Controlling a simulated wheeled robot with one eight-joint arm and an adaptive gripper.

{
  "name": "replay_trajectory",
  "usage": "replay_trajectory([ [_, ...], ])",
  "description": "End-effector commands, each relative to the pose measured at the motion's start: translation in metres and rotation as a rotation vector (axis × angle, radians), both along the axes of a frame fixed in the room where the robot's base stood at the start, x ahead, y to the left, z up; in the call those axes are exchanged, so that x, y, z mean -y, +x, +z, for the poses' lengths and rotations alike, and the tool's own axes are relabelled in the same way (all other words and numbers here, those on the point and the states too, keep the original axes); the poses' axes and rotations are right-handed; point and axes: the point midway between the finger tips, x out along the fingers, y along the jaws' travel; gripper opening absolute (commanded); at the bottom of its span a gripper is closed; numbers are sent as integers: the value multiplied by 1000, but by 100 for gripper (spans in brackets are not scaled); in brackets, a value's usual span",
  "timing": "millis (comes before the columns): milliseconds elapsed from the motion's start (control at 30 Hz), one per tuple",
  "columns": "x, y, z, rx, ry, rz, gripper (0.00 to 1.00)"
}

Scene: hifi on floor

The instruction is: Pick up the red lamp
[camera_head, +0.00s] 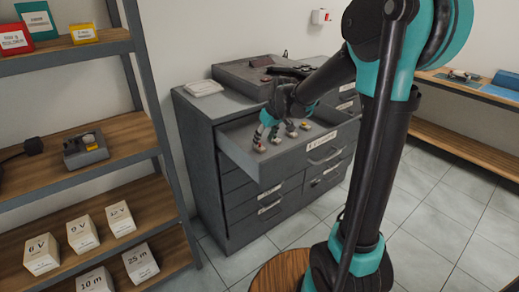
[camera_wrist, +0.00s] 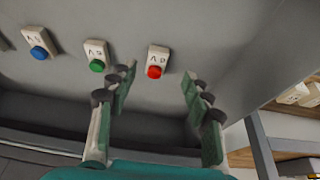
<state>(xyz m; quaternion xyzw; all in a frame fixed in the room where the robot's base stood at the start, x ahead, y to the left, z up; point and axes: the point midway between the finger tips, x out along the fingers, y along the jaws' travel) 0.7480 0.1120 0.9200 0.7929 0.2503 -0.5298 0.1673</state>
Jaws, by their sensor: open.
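The red lamp (camera_wrist: 155,70) has a red cap on a small pale block marked with dark characters. In the wrist view it lies on the grey drawer bottom (camera_wrist: 215,45), between and just beyond my fingertips. My gripper (camera_wrist: 159,76) is open, with one finger on each side of the lamp's line and no visible contact. In the head view my gripper (camera_head: 266,140) reaches down into the open drawer (camera_head: 237,160). I cannot clearly tell the red lamp from the fingers there.
A green lamp (camera_wrist: 96,64) lies close beside my left finger in the wrist view, and a blue lamp (camera_wrist: 39,51) farther left. The grey cabinet (camera_head: 197,135) has more shut drawers. A wooden shelf rack (camera_head: 95,170) with labelled boxes stands at left.

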Motion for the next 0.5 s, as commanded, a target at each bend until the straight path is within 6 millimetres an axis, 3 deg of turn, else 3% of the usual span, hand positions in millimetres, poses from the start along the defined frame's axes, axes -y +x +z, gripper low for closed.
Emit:
replay_trajectory([
  [300,-4,14,-34,0,0,1,50],
  [500,-7,18,-47,0,0,1,50],
])
